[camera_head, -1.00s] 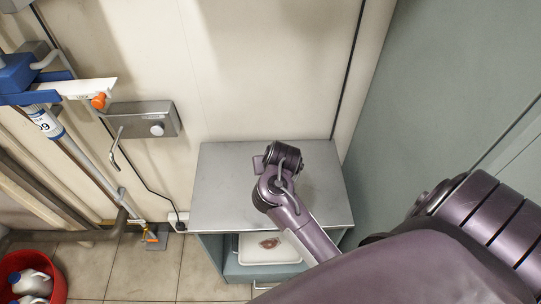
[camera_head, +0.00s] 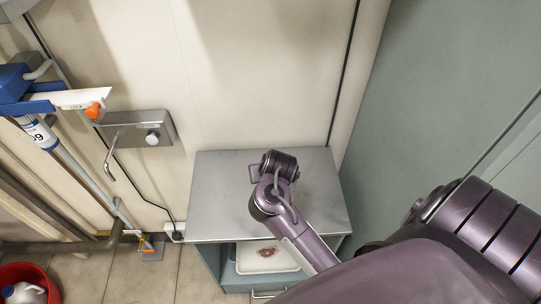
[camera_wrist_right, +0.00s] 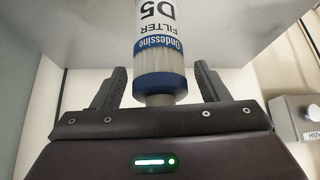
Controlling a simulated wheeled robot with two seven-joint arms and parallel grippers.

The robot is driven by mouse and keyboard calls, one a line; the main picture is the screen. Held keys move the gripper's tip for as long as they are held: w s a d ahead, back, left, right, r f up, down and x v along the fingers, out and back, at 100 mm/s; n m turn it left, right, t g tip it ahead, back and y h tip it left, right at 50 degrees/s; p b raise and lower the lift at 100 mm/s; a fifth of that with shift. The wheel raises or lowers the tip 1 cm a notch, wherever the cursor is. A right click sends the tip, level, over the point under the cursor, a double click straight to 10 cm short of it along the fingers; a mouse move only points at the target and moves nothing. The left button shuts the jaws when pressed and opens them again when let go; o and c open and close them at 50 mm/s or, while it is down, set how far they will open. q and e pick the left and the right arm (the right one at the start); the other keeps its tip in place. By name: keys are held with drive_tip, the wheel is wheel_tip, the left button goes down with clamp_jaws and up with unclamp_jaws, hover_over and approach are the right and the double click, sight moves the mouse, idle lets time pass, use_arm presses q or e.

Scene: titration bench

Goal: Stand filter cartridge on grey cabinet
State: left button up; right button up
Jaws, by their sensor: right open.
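The filter cartridge (camera_wrist_right: 160,58), white with blue bands and a "D5" label, shows in the right wrist view between the two fingers of my right gripper (camera_wrist_right: 160,70). The fingers are spread, with a gap on each side of it. The cartridge's far end is cut off by the frame's edge, so I cannot tell whether it rests on the surface. In the head view my right wrist is over the top of the grey cabinet (camera_head: 222,205) and hides the cartridge and the fingers. My left gripper is not in view.
A wall box with a lever (camera_head: 145,135) is left of the cabinet. A blue-banded cylinder (camera_head: 40,132) hangs in a blue-and-white holder (camera_head: 62,100) at far left. A white tray (camera_head: 258,255) sits in the cabinet's lower shelf. A red bucket (camera_head: 50,285) stands on the floor.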

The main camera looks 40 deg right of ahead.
drive_tip(key=p+v, duration=0.7)
drive_tip(key=v, duration=0.5)
drive_tip(key=shift+p, duration=0.3)
drive_tip(key=shift+f, duration=0.15)
